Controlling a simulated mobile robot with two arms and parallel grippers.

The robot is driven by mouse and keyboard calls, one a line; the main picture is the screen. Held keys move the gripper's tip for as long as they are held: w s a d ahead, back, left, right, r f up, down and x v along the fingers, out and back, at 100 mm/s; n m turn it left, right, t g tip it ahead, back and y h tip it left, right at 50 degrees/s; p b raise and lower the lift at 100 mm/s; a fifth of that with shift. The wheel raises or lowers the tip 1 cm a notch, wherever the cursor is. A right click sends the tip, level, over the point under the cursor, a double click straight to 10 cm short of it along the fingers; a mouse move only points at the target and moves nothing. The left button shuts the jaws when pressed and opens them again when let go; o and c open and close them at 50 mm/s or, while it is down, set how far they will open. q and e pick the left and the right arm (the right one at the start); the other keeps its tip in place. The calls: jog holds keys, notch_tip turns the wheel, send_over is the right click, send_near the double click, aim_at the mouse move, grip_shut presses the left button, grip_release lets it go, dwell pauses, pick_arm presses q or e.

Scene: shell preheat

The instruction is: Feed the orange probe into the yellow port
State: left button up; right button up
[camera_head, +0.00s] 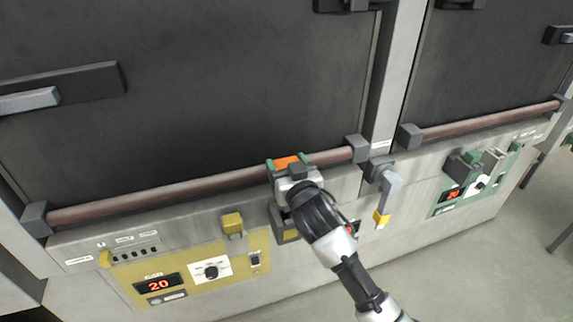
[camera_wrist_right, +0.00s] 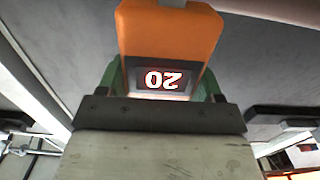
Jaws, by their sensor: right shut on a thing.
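My right gripper (camera_head: 287,163) is shut on the orange probe (camera_head: 287,161), in front of the oven's lower rail. In the right wrist view the probe (camera_wrist_right: 168,35) fills the upper middle, with a lit display reading 20 and green finger parts on both sides of it. A yellow block (camera_head: 232,222) stands out from the yellow panel (camera_head: 222,262), left of and below the gripper. A dark block with a yellow face (camera_head: 290,235) is partly hidden behind my right wrist. I cannot tell which of these is the yellow port. My left gripper is not in view.
A reddish rail (camera_head: 170,196) runs along the dark oven door. A grey lever with a yellow tip (camera_head: 385,195) hangs right of my wrist. A green panel (camera_head: 460,192) with protruding blocks is farther right. The floor (camera_head: 450,275) at lower right is clear.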

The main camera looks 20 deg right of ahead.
jog(key=shift+f+b, duration=2.95)
jog(key=shift+f, duration=1.25)
jog(key=o, duration=1.1)
jog(key=s+b, duration=0.2)
jog(key=s, duration=0.8)
jog(key=shift+s+d, duration=0.15)
jog(key=shift+s, duration=0.25)
